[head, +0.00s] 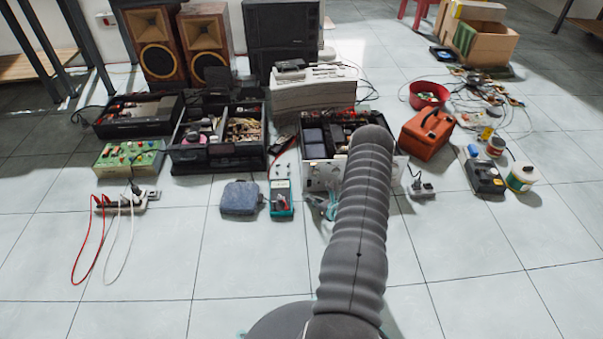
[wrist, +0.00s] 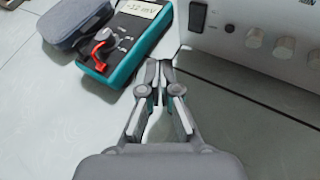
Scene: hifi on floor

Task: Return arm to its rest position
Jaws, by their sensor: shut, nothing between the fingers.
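My arm (head: 358,220) reaches forward from the bottom of the head view over the tiled floor, toward the opened electronics. My gripper (wrist: 159,66) is in the middle of the wrist view, shut and empty, above the floor. In the head view my gripper is mostly hidden behind my arm. In the wrist view a teal multimeter (wrist: 122,45) lies just left of the fingertips, with a red part on its dial. A silver front panel with knobs (wrist: 255,30) is close on the right. The fingers appear apart from both.
A blue-grey case (head: 240,198) lies beside the multimeter (head: 282,199). An orange box (head: 427,134) and a black-and-grey device (head: 484,176) stand right. A power strip with red and white cables (head: 128,203) lies left. Speakers (head: 206,45) stand behind. The front floor is mostly clear.

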